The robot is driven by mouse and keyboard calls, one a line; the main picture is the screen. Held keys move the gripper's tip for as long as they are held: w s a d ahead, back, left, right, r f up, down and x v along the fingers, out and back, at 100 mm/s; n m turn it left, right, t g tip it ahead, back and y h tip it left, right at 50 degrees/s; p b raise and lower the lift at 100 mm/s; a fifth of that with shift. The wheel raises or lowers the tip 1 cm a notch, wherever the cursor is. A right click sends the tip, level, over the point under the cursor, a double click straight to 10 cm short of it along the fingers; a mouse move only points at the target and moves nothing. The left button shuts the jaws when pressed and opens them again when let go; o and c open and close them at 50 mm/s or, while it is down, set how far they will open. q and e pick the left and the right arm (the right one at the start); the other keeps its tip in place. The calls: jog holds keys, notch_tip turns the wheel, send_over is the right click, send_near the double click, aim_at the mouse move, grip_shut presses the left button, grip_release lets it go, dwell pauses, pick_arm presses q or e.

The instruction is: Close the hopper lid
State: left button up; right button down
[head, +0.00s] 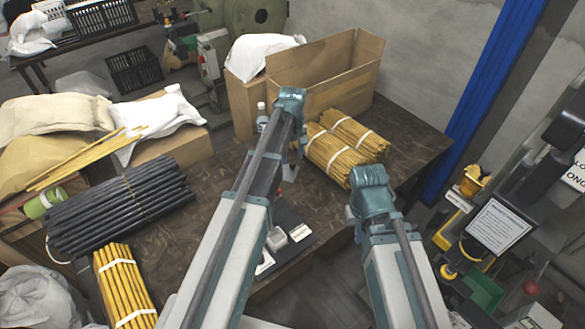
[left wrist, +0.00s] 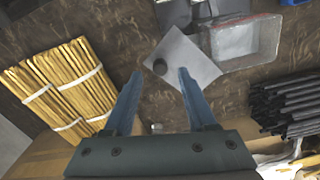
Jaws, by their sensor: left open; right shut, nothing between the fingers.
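In the left wrist view, a pale flat square plate (left wrist: 190,60) with a short dark knob (left wrist: 160,67) lies over the dark table; it looks like the hopper lid, but I cannot be sure. An open shallow grey box (left wrist: 250,62) stands beside it to the right, possibly the hopper. My left gripper (left wrist: 160,74) is open and empty, its fingertips apart on either side of the knob in the picture; I cannot tell the height between them. In the head view my left arm hides this gripper and much of the spot. My right gripper's fingers do not show.
Yellow stick bundles (head: 335,155) lie near a cardboard box (head: 325,75) on the dark table (head: 225,185). Black rods (head: 120,208) and another yellow bundle (head: 122,285) lie at left. A small grey container (head: 277,238) stands near the front edge. A machine with a sign (head: 495,228) stands right.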

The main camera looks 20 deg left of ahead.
pick_arm(q)
jog(key=shift+f+b, duration=0.8)
jog(key=shift+f, duration=0.5)
pick_arm(e)
notch_tip(320, 180, down, 2)
jog(key=shift+f, duration=0.25)
pick_arm(q)
grip_shut()
